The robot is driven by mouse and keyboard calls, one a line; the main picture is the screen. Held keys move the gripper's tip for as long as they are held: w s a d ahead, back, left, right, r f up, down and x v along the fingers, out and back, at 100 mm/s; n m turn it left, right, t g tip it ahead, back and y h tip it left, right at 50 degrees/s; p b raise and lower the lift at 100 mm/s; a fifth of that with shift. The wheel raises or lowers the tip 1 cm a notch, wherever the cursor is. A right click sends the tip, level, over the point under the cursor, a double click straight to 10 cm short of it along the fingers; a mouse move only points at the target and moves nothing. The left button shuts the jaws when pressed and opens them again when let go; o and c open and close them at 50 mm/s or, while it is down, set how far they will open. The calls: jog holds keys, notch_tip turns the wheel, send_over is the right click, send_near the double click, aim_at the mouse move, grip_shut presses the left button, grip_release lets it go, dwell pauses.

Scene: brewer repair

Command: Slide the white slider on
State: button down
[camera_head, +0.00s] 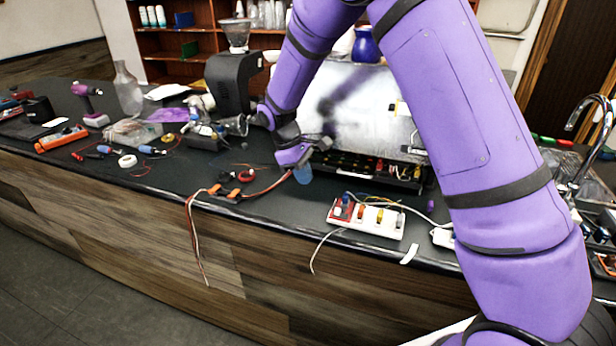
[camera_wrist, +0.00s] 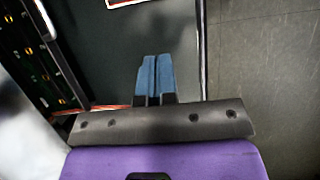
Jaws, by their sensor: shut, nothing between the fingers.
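A white switch panel (camera_head: 368,228) lies on the dark counter near its front edge, with a row of small coloured sliders on it. A pale block at the right end of the row (camera_head: 399,221) looks like the white slider, but it is too small to read its on or off position. My gripper (camera_head: 303,174) is to the upper left of the panel, above the counter and apart from the panel. In the wrist view its blue fingers (camera_wrist: 155,80) are together and empty. A corner of a red-and-white board (camera_wrist: 125,2) shows at the top edge there.
The opened brewer (camera_head: 365,170) stands behind the panel. Orange connectors with wires (camera_head: 225,192) lie left of my gripper, some wires hanging over the front edge. A sink tap (camera_head: 590,125) is at the right. Bare counter lies between gripper and panel.

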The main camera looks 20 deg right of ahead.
aim_at(338, 210)
jog(key=x, duration=0.7)
jog(key=shift+s+d+f, duration=0.2)
jog(key=shift+d+f, duration=0.05)
jog(key=shift+f, duration=0.05)
jog(key=shift+s+d+r, duration=0.15)
jog(key=shift+s+d, duration=0.55)
jog(key=shift+d, duration=0.25)
jog(key=shift+s+d, duration=0.35)
jog(key=shift+d, duration=0.1)
jog(key=shift+s+d, duration=0.75)
jog(key=shift+d, duration=0.25)
jog(key=shift+a, duration=0.15)
